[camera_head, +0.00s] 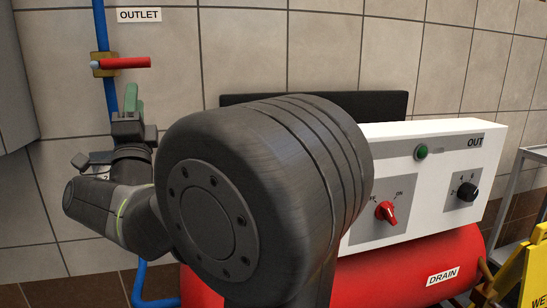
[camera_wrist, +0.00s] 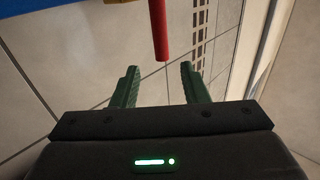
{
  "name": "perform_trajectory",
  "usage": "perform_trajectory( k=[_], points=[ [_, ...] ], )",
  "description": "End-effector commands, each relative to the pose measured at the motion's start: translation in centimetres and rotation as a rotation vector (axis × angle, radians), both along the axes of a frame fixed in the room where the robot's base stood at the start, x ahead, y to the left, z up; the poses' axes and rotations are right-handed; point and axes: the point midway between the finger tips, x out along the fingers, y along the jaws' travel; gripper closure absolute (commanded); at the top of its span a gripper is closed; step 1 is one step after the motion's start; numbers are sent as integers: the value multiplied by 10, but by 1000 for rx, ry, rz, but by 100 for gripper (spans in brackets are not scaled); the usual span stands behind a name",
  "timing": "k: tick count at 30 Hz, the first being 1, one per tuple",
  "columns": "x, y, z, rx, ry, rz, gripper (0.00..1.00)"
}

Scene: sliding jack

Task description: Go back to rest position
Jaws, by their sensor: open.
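My gripper (camera_wrist: 160,85) is open in the wrist view, with its two green fingers apart and nothing between them. The red valve handle (camera_wrist: 158,30) hangs into the top of that view, ahead of the fingertips and apart from them as far as I can tell. In the head view my gripper (camera_head: 132,98) is at the left, just below the red handle (camera_head: 124,63). The handle lies level, pointing right from the brass valve body (camera_head: 103,65) on the blue pipe (camera_head: 102,30), under the OUTLET label (camera_head: 139,15). My arm hides the middle of the head view.
A white control panel (camera_head: 465,215) with a red knob (camera_head: 386,211), a black knob (camera_head: 467,192) and a green lamp (camera_head: 421,152) stands at right above a red tank (camera_head: 410,262). A yellow sign (camera_head: 537,275) and a cart (camera_head: 520,190) are at far right. A tiled wall is behind.

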Motion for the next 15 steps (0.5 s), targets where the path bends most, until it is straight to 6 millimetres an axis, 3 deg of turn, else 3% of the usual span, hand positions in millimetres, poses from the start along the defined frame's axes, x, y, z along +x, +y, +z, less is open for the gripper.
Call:
perform_trajectory(
  k=[15],
  points=[
    [64,19,67,0,-2,-2,59]
  ],
)
